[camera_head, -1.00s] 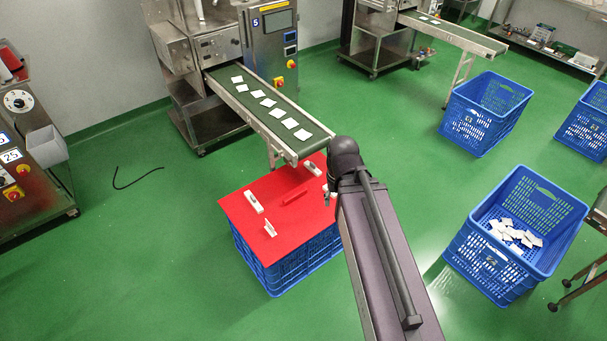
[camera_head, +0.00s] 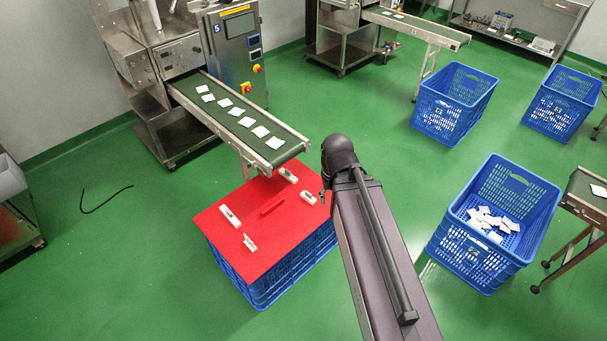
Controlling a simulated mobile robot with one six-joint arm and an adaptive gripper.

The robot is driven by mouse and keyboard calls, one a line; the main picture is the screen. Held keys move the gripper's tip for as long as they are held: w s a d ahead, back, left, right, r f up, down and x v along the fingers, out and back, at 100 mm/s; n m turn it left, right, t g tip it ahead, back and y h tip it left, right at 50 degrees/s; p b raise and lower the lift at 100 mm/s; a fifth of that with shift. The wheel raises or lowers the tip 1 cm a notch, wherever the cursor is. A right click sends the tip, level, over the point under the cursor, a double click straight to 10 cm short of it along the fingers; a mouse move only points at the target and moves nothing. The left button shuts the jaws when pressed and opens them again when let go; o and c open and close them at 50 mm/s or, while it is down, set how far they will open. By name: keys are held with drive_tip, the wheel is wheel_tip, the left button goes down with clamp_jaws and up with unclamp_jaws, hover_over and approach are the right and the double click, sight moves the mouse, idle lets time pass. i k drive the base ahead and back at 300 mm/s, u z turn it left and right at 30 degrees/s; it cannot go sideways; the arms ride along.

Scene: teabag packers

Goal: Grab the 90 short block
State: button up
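Several small white blocks lie on a red board (camera_head: 250,264) on top of an upturned-looking blue crate. One long white block (camera_head: 230,216) is at the left edge and another (camera_head: 288,175) is at the back. A shorter white block (camera_head: 250,242) is at the front left. Another short white block (camera_head: 308,198) is at the right, close to my gripper (camera_head: 324,197). A red bar (camera_head: 272,205) lies in the middle. Any number on the blocks is too small to read. My gripper is mostly hidden by my arm, beside the board's right edge; its fingers cannot be made out.
A conveyor (camera_head: 286,150) carrying white teabags ends just behind the board. A blue crate (camera_head: 548,198) holding white packets stands at the right; two more blue crates (camera_head: 450,107) (camera_head: 560,100) stand farther back.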

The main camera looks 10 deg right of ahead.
sight(305, 195)
drive_tip(key=z, duration=0.15)
drive_tip(key=i, duration=0.85)
drive_tip(key=u, duration=0.3)
